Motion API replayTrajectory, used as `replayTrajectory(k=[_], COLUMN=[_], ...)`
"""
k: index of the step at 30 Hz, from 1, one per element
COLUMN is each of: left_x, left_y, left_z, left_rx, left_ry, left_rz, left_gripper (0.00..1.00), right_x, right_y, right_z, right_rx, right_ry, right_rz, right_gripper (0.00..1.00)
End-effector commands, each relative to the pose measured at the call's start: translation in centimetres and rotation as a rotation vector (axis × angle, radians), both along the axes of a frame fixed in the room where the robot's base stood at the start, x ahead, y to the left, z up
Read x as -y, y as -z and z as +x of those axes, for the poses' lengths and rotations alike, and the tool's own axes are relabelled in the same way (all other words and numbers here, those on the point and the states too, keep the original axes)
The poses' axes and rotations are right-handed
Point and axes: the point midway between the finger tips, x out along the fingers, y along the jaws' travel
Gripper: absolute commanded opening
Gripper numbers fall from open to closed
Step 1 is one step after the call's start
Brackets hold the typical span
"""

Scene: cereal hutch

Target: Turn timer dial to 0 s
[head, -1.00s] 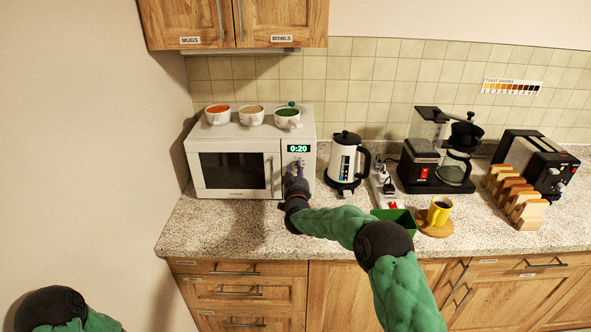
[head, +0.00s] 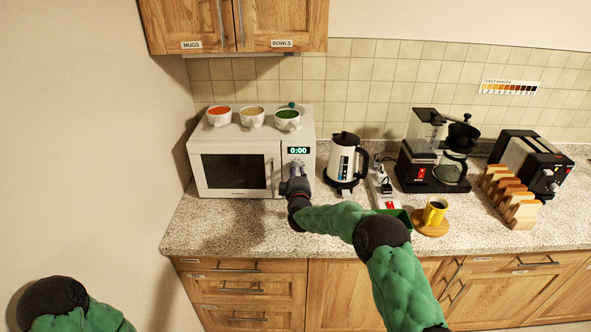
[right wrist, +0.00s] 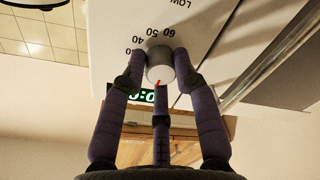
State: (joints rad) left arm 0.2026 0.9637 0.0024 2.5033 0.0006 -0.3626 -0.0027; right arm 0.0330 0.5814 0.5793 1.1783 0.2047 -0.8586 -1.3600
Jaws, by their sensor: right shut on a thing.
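The white microwave (head: 236,140) stands at the left end of the counter with its door shut. Its display (head: 298,150) reads 0:00 in the head view; in the right wrist view the display (right wrist: 140,96) is partly covered by my fingers. My right gripper (head: 296,172) is at the control panel, shut on the timer dial. The wrist view shows the round grey dial (right wrist: 160,68) between my fingers, its red mark pointing to the display side. Numbers such as 40, 50 and 60 are printed around it. My left gripper is out of view; only part of my left arm shows.
The counter (head: 220,232) before the microwave is clear.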

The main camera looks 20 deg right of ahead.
Motion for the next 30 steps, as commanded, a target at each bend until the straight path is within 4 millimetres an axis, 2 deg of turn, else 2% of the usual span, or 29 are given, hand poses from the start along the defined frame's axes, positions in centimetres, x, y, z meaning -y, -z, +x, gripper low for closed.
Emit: replayTrajectory(k=[1, 9, 24, 25, 27, 30], left_x=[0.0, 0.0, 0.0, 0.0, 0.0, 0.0], left_y=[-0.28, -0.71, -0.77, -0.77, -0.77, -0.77], left_z=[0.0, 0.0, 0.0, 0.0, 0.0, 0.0], left_rx=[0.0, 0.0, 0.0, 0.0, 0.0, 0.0], left_ry=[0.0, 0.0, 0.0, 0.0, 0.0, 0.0], left_rz=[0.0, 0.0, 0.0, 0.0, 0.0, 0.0], left_gripper=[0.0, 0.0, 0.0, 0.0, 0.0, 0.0], right_x=[-0.03, 0.01, 0.06, 0.05, 0.04, 0.04], right_y=[0.67, 0.79, 0.89, 0.9, 0.89, 0.7], right_z=[-0.15, -0.17, -0.19, -0.19, -0.18, -0.14], right_rx=[-0.02, -0.044, -0.05, -0.05, -0.05, -0.047], right_ry=[-0.001, -0.001, 0.0, 0.0, 0.0, 0.0], right_rz=[-0.02, -0.102, -0.119, -0.119, -0.119, -0.12], right_gripper=[0.0, 0.0, 0.0, 0.33, 0.53, 0.54])
